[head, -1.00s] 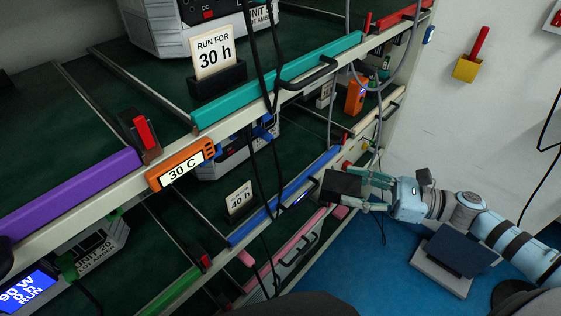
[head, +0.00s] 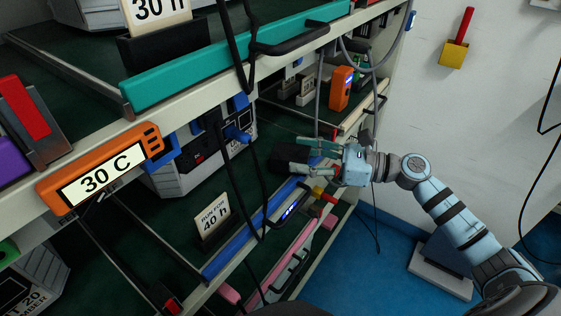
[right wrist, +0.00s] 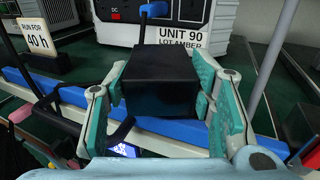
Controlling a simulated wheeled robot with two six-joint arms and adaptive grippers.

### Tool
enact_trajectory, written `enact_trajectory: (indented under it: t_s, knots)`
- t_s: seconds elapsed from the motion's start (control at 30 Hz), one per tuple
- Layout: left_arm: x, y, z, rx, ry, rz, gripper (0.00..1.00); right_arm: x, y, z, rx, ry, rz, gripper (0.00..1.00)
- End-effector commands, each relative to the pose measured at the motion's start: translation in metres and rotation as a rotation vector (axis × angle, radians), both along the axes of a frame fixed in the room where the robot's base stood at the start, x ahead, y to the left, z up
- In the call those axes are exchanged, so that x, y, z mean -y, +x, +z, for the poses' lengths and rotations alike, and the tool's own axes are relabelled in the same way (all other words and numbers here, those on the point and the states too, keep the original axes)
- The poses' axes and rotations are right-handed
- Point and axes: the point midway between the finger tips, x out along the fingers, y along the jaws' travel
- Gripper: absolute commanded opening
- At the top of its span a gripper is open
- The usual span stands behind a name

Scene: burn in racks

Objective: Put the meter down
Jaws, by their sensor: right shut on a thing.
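The meter appears to be the black box (head: 284,158) in my right gripper (head: 303,157); no display face shows from here. In the right wrist view the black box (right wrist: 165,82) sits between the teal-padded fingers of the right gripper (right wrist: 163,92), which press on both sides. It is held over the blue front rail (head: 262,222) of a middle shelf, in front of a unit labelled UNIT 90 (right wrist: 180,35). I cannot tell whether it touches the shelf. My left gripper is not in view.
A "40 h" card (head: 212,222) stands on the same shelf, left of the box. Black cables (head: 225,150) hang before the rack. An orange device (head: 341,88) is farther back. The teal rail (head: 230,65) with a black handle lies above. Dark green shelf surface shows around the card.

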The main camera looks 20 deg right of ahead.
Motion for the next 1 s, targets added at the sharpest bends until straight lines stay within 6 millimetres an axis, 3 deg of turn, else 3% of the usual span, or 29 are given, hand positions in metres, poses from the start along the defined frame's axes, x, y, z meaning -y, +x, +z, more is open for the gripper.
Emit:
enact_trajectory:
  t_s: [0.33, 0.43, 0.77, 0.8, 0.9, 1.0]
  knots:
    - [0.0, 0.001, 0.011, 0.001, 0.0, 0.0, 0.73, -0.046, 0.036, 0.004, 0.0, 0.004, 0.002, 0.13]
    - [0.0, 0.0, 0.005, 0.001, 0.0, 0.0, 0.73, -0.043, 0.034, -0.015, -0.006, -0.001, 0.001, 0.13]
    - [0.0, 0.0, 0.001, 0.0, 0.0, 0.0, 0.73, -0.043, 0.034, -0.019, -0.003, -0.002, 0.001, 0.13]
    - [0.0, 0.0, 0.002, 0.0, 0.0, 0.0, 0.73, -0.043, 0.034, -0.019, -0.004, -0.003, 0.001, 0.54]
    - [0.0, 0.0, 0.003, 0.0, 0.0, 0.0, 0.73, -0.043, 0.034, -0.018, -0.004, -0.003, 0.001, 0.7]
    - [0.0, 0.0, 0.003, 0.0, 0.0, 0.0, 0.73, -0.043, 0.034, -0.018, -0.004, -0.003, 0.001, 0.7]
